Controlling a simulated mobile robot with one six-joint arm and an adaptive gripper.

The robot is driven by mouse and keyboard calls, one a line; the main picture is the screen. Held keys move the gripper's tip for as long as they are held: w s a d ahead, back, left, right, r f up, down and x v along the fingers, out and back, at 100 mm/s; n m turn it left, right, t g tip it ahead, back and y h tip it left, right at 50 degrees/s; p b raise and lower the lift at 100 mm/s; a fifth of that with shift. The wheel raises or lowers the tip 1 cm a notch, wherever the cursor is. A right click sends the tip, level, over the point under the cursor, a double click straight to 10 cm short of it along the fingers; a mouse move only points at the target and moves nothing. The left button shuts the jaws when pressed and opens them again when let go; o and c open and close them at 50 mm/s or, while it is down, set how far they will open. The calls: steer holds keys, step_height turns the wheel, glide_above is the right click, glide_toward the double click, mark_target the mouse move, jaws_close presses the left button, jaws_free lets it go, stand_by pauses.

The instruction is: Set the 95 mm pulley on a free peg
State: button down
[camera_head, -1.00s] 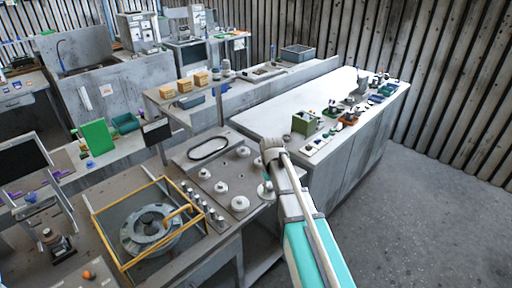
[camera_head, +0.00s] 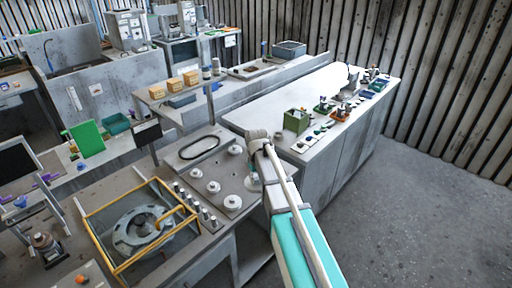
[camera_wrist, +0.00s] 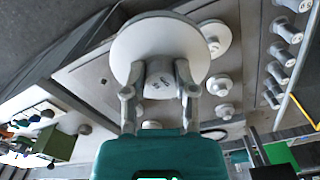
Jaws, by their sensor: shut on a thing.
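My gripper (camera_wrist: 160,92) is shut on the hub of a pulley with a wide white disc (camera_wrist: 160,38). The hub carries a dark printed label, too small to read surely. My arm hides most of the gripper there. Several white pulleys (camera_head: 233,202) sit on the board, and they also show in the wrist view (camera_wrist: 222,85). Free pegs cannot be made out clearly.
A row of small grey cylinders (camera_head: 202,212) stands along the board's front left. A dark belt loop (camera_head: 198,147) lies behind. A yellow frame (camera_head: 122,268) surrounds the round blower housing (camera_head: 140,232) at left. A white-topped bench (camera_head: 270,112) with small parts stands behind right.

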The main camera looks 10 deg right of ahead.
steer(key=w+r+m+p, duration=0.1)
steer(key=w+r+p, duration=0.5)
steer(key=w, duration=0.4)
steer(key=shift+d+r, duration=0.3)
steer(key=shift+r, duration=0.1)
steer(key=shift+f, duration=0.1)
step_height(320, 180, down, 16)
steer(key=b, duration=1.6)
steer(key=shift+f, duration=0.1)
steer(key=shift+s, duration=0.1)
steer(key=shift+f+b, duration=1.2)
steer(key=shift+b, duration=0.1)
stand_by(1.6)
